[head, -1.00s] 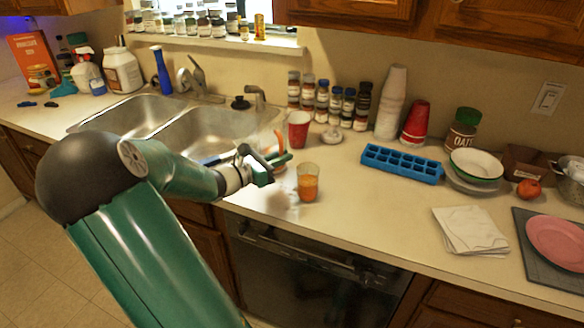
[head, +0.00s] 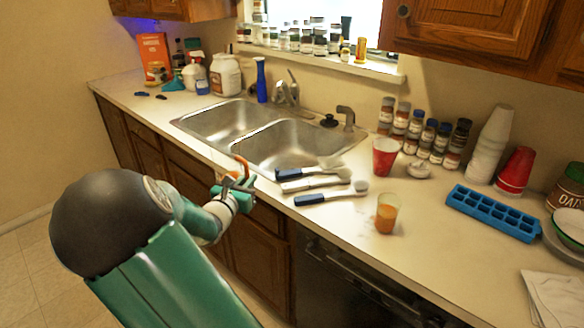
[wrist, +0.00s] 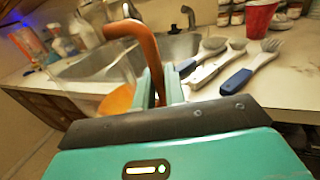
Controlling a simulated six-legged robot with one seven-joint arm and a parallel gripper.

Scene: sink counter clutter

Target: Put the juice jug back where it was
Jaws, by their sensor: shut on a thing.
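The juice jug shows in the wrist view as an orange handle (wrist: 140,38) with a clear body and orange juice (wrist: 117,99) low in it. My gripper (wrist: 160,90) is shut on the handle. In the head view my gripper (head: 238,190) is at the counter's front edge, before the right sink basin and left of the brushes. Only a bit of the orange handle (head: 241,165) shows there; the jug's body is mostly hidden. A glass of orange juice (head: 387,213) stands upright on the counter to the right.
Several brushes (head: 330,197) lie right of the sink (head: 240,120). A red cup (head: 385,156), spice jars (head: 435,138), stacked cups (head: 490,145) and a blue ice tray (head: 493,212) stand further right. Bottles and a box (head: 155,58) are at the far left.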

